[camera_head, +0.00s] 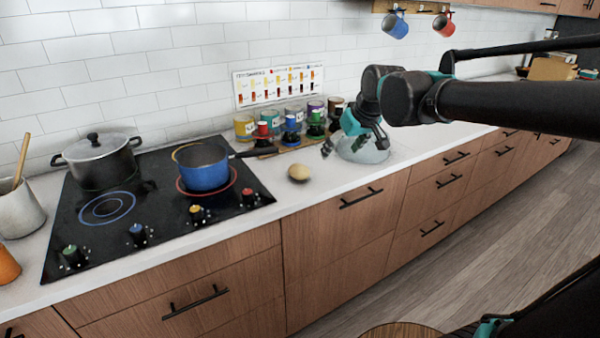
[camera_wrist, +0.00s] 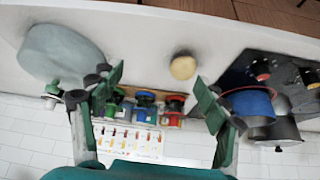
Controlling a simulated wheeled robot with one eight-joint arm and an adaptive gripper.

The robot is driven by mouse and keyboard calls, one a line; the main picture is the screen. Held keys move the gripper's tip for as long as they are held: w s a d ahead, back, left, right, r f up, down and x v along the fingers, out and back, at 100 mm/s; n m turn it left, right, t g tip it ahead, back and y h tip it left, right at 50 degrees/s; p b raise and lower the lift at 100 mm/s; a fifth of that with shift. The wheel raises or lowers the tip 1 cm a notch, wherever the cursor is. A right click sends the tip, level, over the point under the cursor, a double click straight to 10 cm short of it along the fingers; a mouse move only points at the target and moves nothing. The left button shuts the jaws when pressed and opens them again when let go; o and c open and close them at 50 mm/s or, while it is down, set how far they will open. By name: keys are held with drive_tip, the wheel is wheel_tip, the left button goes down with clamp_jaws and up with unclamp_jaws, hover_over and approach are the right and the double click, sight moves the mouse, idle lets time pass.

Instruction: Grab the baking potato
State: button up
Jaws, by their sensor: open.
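The baking potato (camera_head: 299,172) is a small tan oval lying on the white counter, just right of the cooktop. In the wrist view the potato (camera_wrist: 183,66) is ahead of my gripper, in the gap between the fingers but farther away. My gripper (camera_head: 352,145) is above the counter to the right of the potato, in front of a pale bowl-like object. The wrist view shows my gripper (camera_wrist: 160,92) with its two fingers wide apart and nothing between them. The potato is fully visible and not touched.
A blue pan (camera_head: 204,170) sits on the black cooktop (camera_head: 130,238), its handle pointing toward the spice jars (camera_head: 290,121) at the wall. A silver pot (camera_head: 98,160) is farther left. The pale bowl-like object (camera_head: 366,150) stands right of the potato. Counter around the potato is clear.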

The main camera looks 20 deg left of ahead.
drive_tip(key=n, duration=0.1)
approach(301, 167)
drive_tip(key=shift+y, duration=0.3)
drive_tip(key=w+f, duration=0.1)
drive_tip(key=f, duration=0.1)
drive_tip(key=w+a+f, duration=0.1)
drive_tip(key=f, duration=0.1)
drive_tip(key=shift+w, duration=0.3)
drive_tip(key=shift+s+x, duration=0.2)
drive_tip(key=shift+x, duration=1.3)
drive_tip(key=shift+s+x, duration=0.15)
drive_tip(key=shift+x, duration=1.35)
drive_tip(key=shift+a, duration=0.15)
drive_tip(key=shift+c, duration=0.2)
drive_tip(key=c, duration=1.4)
drive_tip(key=shift+o, duration=0.2)
